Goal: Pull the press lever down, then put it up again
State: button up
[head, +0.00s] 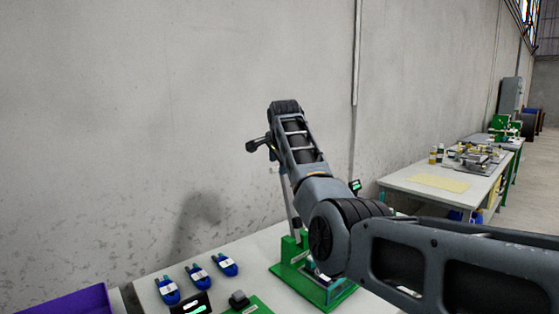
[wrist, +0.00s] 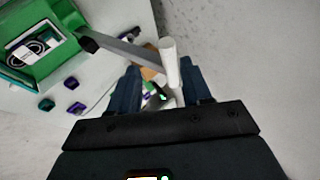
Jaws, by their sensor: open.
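The press has a green base (head: 290,275) on the near table in the head view; its green body (wrist: 65,58) is at the upper left in the wrist view. Its grey lever bar (head: 288,199) rises steeply and goes behind my arm. In the wrist view the lever bar (wrist: 125,53) runs to a pale cylindrical handle (wrist: 169,62). My gripper (wrist: 160,88) is open, with the handle between its dark fingers. I cannot tell whether either finger touches it. The head view hides the fingers behind my arm.
Several blue items (head: 197,275) lie on the table left of the press, beside a purple bin (head: 75,302). A small display (head: 355,186) stands behind my arm. Another table (head: 415,187) with parts is at the right. A bare wall backs the table.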

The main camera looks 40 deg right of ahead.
jog(key=shift+v, duration=1.1)
